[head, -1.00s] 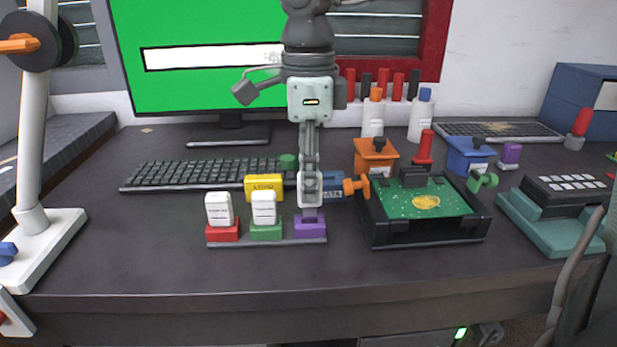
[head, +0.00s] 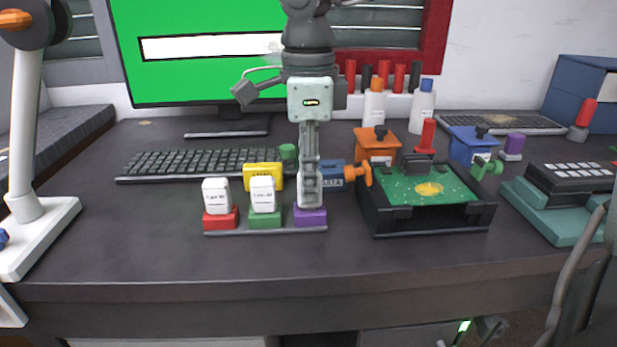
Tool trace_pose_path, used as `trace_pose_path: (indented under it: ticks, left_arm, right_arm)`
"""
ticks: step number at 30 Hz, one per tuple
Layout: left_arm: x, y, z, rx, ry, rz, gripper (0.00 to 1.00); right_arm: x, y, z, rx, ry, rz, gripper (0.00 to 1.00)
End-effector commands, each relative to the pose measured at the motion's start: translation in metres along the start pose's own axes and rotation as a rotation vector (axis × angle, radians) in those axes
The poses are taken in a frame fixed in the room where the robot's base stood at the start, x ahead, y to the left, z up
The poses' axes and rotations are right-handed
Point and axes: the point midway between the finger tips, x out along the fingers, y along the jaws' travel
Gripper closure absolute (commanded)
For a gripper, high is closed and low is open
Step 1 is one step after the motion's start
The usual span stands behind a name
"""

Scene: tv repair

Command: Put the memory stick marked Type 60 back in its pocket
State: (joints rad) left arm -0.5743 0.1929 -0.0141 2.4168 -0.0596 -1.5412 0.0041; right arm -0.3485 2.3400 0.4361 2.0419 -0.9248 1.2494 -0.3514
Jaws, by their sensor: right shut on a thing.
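A low holder (head: 265,231) on the desk has a red pocket (head: 220,219), a green pocket (head: 265,218) and a purple pocket (head: 310,217) in a row. White labelled memory sticks stand upright in the red pocket (head: 216,195) and the green pocket (head: 262,193); their labels are too small to read surely. My right gripper (head: 310,197) points down over the purple pocket, its fingers shut on a memory stick that they nearly hide. I cannot tell whether that stick is inside the pocket or just above it. My left gripper is not in view.
A yellow block (head: 262,172) and a blue DATA block (head: 331,178) stand behind the holder. A black tray with a green circuit board (head: 428,187) is close on the right. A keyboard (head: 190,165) lies behind. The desk in front is clear.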

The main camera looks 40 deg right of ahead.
Motion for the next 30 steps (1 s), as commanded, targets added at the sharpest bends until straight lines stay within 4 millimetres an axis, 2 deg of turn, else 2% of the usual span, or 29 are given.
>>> trace_pose_path:
  ticks: [5, 6, 12, 20, 23, 26, 30]
  left_arm:
    - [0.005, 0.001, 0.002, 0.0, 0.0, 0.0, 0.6]
    - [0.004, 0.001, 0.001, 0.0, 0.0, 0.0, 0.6]
    - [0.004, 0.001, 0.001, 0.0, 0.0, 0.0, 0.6]
    - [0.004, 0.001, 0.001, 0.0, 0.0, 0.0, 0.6]
    - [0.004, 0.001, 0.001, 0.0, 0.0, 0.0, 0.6]
    - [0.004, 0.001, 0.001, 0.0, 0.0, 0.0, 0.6]
    - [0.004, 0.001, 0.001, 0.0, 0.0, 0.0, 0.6]
  right_arm:
    - [0.006, 0.0, 0.0, 0.0, 0.0, 0.0, 1.0]
    - [0.005, 0.0, 0.0, 0.0, 0.0, 0.0, 0.8]
    - [0.004, 0.0, 0.0, 0.0, 0.0, 0.0, 0.58]
    - [0.004, 0.0, 0.0, 0.0, 0.0, 0.0, 0.58]
    - [-0.002, -0.001, 0.0, 0.0, 0.0, -0.002, 0.58]
    - [-0.016, -0.001, 0.0, 0.002, -0.002, -0.004, 0.58]
    - [-0.045, -0.001, 0.001, 0.001, -0.003, -0.006, 0.58]
